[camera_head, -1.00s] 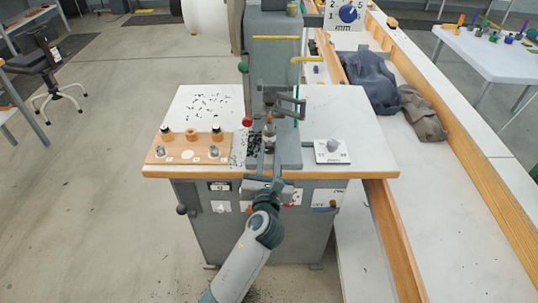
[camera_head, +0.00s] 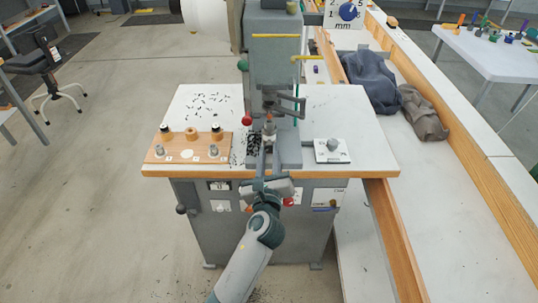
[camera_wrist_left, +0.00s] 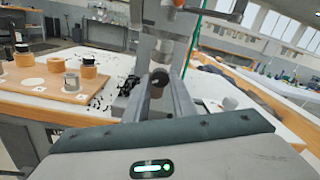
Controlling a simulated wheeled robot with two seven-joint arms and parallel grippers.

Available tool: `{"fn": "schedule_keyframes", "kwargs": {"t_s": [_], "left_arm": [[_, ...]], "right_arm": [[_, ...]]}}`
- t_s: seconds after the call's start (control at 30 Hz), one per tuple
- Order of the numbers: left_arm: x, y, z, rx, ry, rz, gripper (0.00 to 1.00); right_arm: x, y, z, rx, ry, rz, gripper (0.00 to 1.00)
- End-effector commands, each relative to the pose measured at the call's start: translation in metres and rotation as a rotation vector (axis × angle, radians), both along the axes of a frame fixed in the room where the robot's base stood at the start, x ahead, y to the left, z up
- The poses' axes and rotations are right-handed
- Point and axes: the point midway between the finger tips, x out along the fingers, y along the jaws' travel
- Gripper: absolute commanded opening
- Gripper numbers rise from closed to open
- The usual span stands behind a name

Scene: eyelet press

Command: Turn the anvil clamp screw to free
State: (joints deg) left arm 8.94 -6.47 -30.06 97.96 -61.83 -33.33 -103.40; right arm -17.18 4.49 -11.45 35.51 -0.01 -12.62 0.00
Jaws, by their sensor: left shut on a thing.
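The grey eyelet press (camera_head: 275,70) stands on a white-topped bench. My left gripper (camera_head: 268,148) reaches in from the front, low before the anvil. In the left wrist view its two grey fingers (camera_wrist_left: 158,88) lie either side of a short round piece with a dark end, which I take for the anvil clamp screw (camera_wrist_left: 158,80). The gripper is shut on it. The screw's thread is hidden, and the head view mostly hides the screw behind the fingers.
A wooden board (camera_head: 165,150) with rings and small metal parts lies left of the press. A white plate with a grey knob (camera_head: 332,147) lies right. A red ball knob (camera_head: 247,120) stands close left of the anvil. Black bits are scattered on the bench.

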Motion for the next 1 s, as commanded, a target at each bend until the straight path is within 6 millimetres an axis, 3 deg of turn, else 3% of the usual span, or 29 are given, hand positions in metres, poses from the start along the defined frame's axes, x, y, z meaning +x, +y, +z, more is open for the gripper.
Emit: {"fn": "schedule_keyframes", "kwargs": {"t_s": [0.67,0.7,0.73,1.0], "left_arm": [[-0.0002,-0.0001,-0.0005,-0.097,0.001,0.0,0.01],[-0.0002,-0.0001,-0.0005,-0.096,0.001,0.0,0.32],[-0.0002,-0.0001,-0.0005,-0.096,0.001,0.0,0.4],[-0.0001,-0.0001,-0.0003,-0.096,0.0,0.0,0.42]], "right_arm": [[0.0,-0.0009,-0.0024,-0.001,0.0,0.0,0.0],[-0.0001,-0.0011,-0.0024,-0.001,0.0,0.0,0.0],[0.0,-0.0013,-0.0024,-0.001,0.0,0.0,0.0],[-0.0001,-0.0023,-0.0024,-0.002,0.0,0.001,0.0]]}}
